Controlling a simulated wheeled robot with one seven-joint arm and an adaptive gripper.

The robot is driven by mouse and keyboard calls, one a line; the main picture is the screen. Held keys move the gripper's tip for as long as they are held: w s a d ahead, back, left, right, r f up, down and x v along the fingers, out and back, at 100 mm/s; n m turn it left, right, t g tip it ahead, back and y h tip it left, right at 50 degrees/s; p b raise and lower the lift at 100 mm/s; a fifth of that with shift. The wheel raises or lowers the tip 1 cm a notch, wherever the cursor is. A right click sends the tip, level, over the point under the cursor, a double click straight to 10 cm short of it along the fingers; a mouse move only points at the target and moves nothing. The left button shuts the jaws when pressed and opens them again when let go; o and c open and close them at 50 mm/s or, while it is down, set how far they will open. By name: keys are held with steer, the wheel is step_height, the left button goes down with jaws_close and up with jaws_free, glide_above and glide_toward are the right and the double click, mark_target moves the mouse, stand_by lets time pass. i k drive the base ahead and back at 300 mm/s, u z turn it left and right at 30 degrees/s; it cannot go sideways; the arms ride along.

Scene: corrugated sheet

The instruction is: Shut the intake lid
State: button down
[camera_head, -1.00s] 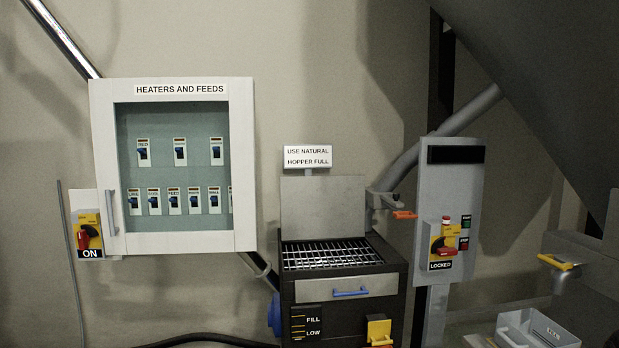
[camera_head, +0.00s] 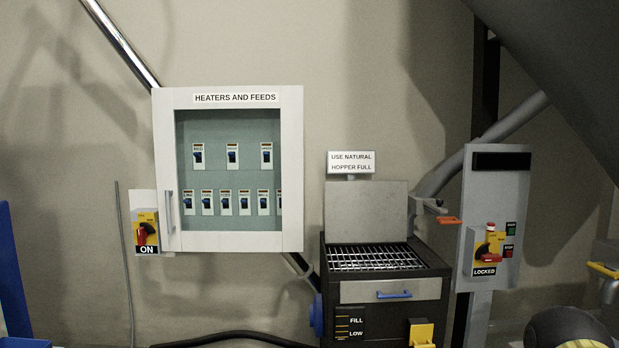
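The intake lid (camera_head: 366,211) is a flat grey plate. It stands upright at the back of the dark intake box (camera_head: 430,267), right of centre. The lid is open, and the metal grate (camera_head: 375,257) on top of the box is uncovered. A grey front panel with a blue handle (camera_head: 408,294) is below the grate. My gripper is not in view.
A sign (camera_head: 351,162) stands behind the lid. An orange-handled clamp (camera_head: 448,220) and a control post (camera_head: 497,217) are to the right. A white-framed cabinet (camera_head: 270,242) hangs to the left. A dark rounded shape (camera_head: 566,327) shows at lower right; I cannot tell what it is.

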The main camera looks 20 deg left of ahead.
mark_target(356, 211)
steer(key=u, duration=1)
steer(key=i, duration=1.75)
steer(key=z, duration=0.4)
